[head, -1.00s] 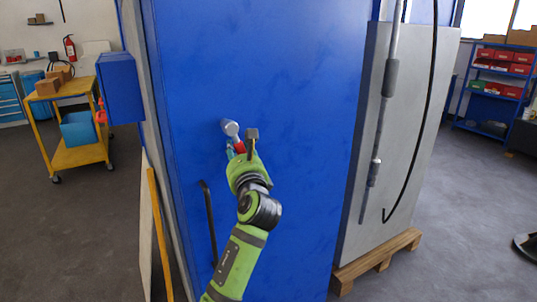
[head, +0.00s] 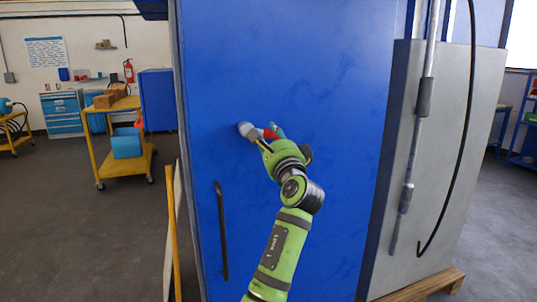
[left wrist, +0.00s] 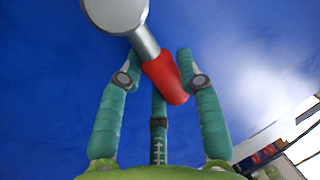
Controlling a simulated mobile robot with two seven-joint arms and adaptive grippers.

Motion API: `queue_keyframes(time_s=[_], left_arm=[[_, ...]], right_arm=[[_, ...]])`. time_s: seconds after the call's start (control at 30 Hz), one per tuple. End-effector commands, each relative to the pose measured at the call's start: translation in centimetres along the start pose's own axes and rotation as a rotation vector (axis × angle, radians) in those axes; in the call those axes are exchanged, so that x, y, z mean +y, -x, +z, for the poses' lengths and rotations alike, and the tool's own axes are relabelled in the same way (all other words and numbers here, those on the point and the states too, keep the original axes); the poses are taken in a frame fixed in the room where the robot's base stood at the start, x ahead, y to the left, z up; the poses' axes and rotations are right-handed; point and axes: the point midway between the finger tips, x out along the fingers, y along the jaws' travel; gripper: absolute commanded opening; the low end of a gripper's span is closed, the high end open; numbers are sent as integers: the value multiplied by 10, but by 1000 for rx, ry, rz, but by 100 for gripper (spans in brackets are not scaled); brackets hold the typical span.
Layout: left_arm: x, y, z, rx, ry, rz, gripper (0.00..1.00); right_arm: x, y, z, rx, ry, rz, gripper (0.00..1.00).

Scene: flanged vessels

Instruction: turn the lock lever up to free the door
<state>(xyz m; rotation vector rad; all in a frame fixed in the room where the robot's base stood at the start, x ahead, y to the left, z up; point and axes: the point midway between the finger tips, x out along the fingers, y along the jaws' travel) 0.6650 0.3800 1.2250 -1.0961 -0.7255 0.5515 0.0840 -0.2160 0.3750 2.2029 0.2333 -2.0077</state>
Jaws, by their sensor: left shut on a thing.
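The lock lever has a round silver hub (head: 245,129) on the blue door (head: 300,75) and a red grip (head: 270,133). In the head view it points right, close to level. My left gripper (head: 271,139) is at the lever's outer end, shut on the red grip and partly covering it. In the left wrist view, the hub (left wrist: 118,12) is at the top and the red grip (left wrist: 165,78) slants down to the right between the green fingers (left wrist: 158,70). My right gripper is not in view.
A black bar handle (head: 221,230) is on the door's left, below the lever. A grey panel (head: 440,150) with a pipe and black hose stands right of the door, over a wooden pallet (head: 430,288). A yellow cart (head: 125,160) stands at left, with open floor around it.

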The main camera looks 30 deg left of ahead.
Motion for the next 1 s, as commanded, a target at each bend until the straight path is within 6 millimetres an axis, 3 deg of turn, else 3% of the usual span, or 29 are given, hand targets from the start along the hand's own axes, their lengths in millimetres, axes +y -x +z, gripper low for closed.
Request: queue_keyframes(time_s=[0.1, 0.43, 1.0], left_arm=[[-7, -2, 0, -23, 89, -8, 0], [-19, -5, 3, -65, 243, -9, 0], [-24, -6, 6, -79, 293, -10, 0]], right_arm=[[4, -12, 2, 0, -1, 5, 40], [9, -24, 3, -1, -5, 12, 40], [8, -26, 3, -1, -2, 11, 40]])
